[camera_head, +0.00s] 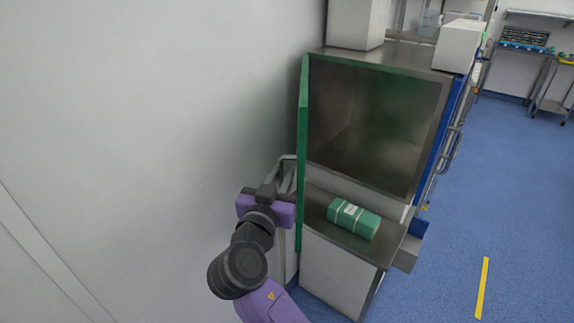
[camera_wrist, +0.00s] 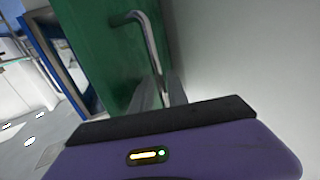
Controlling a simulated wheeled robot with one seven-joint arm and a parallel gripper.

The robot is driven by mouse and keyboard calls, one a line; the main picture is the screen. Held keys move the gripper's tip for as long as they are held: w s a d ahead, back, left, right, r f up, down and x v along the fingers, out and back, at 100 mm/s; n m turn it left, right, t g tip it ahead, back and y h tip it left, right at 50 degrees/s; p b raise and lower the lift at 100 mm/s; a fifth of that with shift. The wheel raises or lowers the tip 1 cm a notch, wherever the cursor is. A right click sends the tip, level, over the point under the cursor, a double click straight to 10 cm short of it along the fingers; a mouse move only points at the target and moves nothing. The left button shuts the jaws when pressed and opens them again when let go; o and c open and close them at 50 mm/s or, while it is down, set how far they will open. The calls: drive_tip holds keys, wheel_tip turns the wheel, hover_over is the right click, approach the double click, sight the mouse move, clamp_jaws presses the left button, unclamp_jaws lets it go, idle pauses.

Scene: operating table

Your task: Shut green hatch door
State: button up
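The green hatch door (camera_head: 303,150) stands wide open at the left side of the steel cabinet and shows almost edge-on in the head view. Its green face (camera_wrist: 110,55) also shows in the wrist view, with a bent metal handle (camera_wrist: 150,45) on it. My gripper (camera_head: 286,178) is at the door's outer side, by the handle. In the wrist view its two fingers (camera_wrist: 165,92) lie on either side of the handle's bar. Whether they press on the bar I cannot tell. The hatch opening (camera_head: 372,125) is uncovered and looks empty.
A green wrapped package (camera_head: 353,219) lies on the steel ledge (camera_head: 322,212) below the opening. A white wall (camera_head: 150,120) is close on the left of the door and my arm. Blue floor (camera_head: 500,200) is clear on the right. White boxes (camera_head: 458,46) stand on the cabinet top.

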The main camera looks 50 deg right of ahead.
drive_tip(key=shift+p+x, duration=0.3)
drive_tip(key=shift+x, duration=1.1)
drive_tip(key=shift+c, duration=0.4)
clamp_jaws()
